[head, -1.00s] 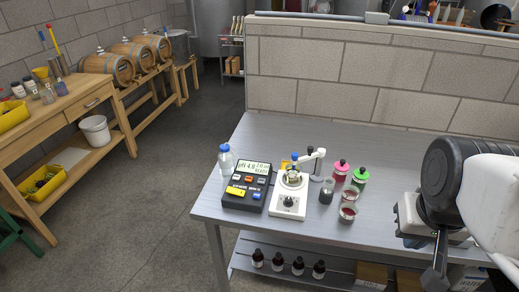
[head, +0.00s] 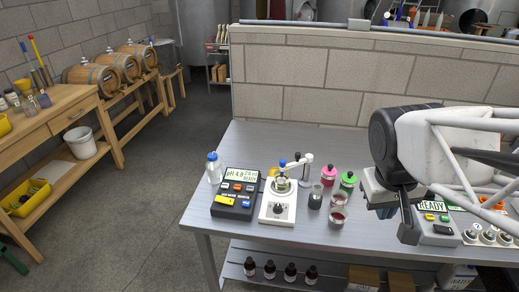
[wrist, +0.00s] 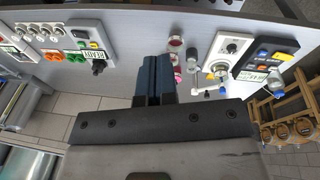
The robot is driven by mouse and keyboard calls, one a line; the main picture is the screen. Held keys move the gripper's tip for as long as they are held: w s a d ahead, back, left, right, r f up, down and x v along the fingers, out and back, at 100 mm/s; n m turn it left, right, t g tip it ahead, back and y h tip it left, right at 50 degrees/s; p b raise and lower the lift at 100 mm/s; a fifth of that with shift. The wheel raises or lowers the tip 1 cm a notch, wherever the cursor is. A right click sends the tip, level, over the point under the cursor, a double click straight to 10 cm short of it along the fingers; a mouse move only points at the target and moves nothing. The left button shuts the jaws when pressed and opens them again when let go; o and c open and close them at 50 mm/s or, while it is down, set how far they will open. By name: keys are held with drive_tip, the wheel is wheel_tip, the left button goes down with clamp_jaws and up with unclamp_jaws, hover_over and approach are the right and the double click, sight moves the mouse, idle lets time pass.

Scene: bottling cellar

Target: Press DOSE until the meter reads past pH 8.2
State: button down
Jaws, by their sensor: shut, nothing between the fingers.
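The dark pH meter (head: 233,208) stands on the left part of the metal table. Its screen (head: 241,175) appears to read pH 4.8, 2.0 ml, READY. In the wrist view the meter (wrist: 268,57) is at the right. My gripper (wrist: 158,62) is shut and empty, above the table, well to the right of the meter in the head view.
A second device (head: 436,228) reading READY stands right of the meter, partly behind my arm. Beakers of red liquid (head: 337,218), pink-capped (head: 328,174) and green-capped bottles (head: 348,181) stand between. A blue-capped bottle (head: 214,170) is left of the meter. The front middle of the table is clear.

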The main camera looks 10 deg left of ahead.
drive_tip(key=w+a+n+h, duration=0.25)
drive_tip(key=w+a, duration=0.25)
drive_tip(key=w, duration=0.5)
drive_tip(key=n+t+h, duration=0.4)
drive_tip(key=n, duration=0.8)
hover_over(237, 188)
wheel_tip(237, 188, down, 14)
drive_tip(key=shift+w+f, duration=0.15)
drive_tip(key=shift+f, duration=0.05)
drive_tip(key=shift+f+m, duration=0.15)
drive_tip(key=shift+m, duration=0.1)
drive_tip(key=shift+f, duration=4.2)
